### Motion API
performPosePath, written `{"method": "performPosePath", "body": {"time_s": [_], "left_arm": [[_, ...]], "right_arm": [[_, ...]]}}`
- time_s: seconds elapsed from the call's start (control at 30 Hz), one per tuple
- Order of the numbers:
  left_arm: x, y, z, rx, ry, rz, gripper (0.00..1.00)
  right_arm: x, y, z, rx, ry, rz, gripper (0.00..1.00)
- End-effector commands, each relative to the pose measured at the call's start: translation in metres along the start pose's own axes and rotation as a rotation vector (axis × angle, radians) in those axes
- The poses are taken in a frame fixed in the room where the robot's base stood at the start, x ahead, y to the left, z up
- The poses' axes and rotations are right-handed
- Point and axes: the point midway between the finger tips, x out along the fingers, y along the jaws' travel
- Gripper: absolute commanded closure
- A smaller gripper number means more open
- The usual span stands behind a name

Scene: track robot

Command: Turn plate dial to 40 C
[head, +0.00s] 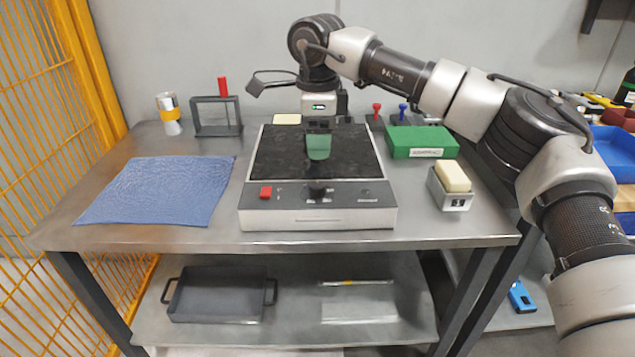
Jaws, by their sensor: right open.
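The hot plate (262,165) stands in the middle of the metal table, with a dark top and a grey front panel. Its black dial (318,190) sits at the middle of the front panel. The dial's marks are too small to read. A red switch (265,192) is at the panel's left. My right gripper (319,148) points down over the plate, behind and above the dial and apart from it. It is open. A green piece shows at its tip; I cannot tell whether it is a finger or a separate thing. My left gripper is out of view.
A blue cloth (155,190) lies left of the plate. A green box (422,142) and a small holder with a cream block (453,178) stand to the right. A dark frame (217,129) and a yellow-banded cup (169,113) stand back left. The table's front edge is clear.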

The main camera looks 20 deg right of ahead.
Motion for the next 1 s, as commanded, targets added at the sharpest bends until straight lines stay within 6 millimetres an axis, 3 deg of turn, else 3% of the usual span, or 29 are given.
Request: {"method": "performPosePath", "body": {"time_s": [0.07,0.3,0.5,0.9,1.0], "left_arm": [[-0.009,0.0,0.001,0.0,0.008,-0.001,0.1],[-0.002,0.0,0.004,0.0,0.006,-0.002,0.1],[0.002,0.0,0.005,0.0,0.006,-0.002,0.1],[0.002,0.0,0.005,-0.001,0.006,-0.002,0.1],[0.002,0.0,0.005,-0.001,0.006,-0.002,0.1]], "right_arm": [[0.018,0.0,-0.001,0.001,0.001,0.003,0.41],[0.064,0.001,0.001,-0.002,-0.001,0.004,0.41],[0.088,0.001,0.001,-0.001,-0.004,0.002,0.41],[0.094,0.001,0.001,-0.001,-0.004,0.002,0.41],[0.094,0.001,0.001,-0.001,-0.004,0.002,0.56]]}}
